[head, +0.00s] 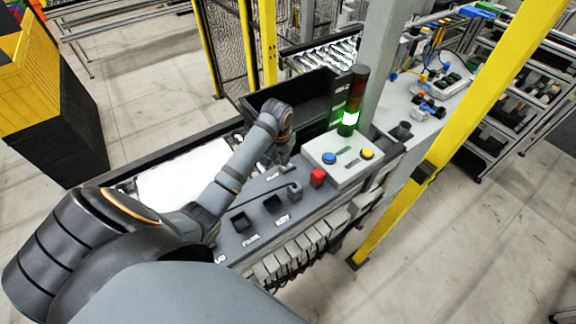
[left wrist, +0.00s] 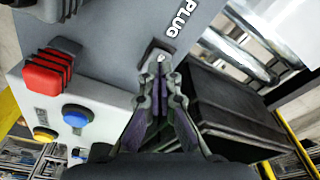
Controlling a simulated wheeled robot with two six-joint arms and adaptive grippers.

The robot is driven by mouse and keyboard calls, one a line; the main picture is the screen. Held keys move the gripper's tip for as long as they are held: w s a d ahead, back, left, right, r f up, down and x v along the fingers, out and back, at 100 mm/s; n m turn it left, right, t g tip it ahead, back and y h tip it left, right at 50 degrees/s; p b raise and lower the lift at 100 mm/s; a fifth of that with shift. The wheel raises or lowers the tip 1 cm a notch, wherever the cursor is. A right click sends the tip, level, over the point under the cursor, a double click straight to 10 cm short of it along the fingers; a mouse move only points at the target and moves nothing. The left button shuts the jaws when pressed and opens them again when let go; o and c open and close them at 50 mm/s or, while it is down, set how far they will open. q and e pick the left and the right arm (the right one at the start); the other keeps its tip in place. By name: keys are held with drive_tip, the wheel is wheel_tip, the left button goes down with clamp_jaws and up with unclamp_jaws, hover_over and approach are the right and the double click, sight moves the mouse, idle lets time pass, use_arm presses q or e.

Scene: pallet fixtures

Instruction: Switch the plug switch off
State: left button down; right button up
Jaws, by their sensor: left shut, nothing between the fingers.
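The grey control panel (head: 235,240) carries the labels PARK, KEY and PLUG in the head view. The plug switch (left wrist: 152,49) is a small grey piece beside the PLUG label (left wrist: 180,18) in the left wrist view. My left gripper (left wrist: 161,62) has its fingertips together over the switch and covers much of it; I cannot tell whether they touch it or which way it is set. In the head view my left gripper (head: 280,160) is at the far end of the panel, by the PLUG label. My right gripper is not in view.
A light box with a blue button (head: 329,158) and a yellow button (head: 367,154) adjoins the panel. A red switch (head: 318,177) sits in front of it. A stack light (head: 350,100) glows green. A black bin (head: 295,100) lies behind my gripper. A yellow post (head: 440,150) stands right.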

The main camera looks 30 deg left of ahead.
sight(284, 168)
use_arm(q)
drive_tip(key=shift+f, duration=1)
idle(0.3)
drive_tip(key=shift+r+p, duration=0.6)
drive_tip(key=shift+r, duration=2.95)
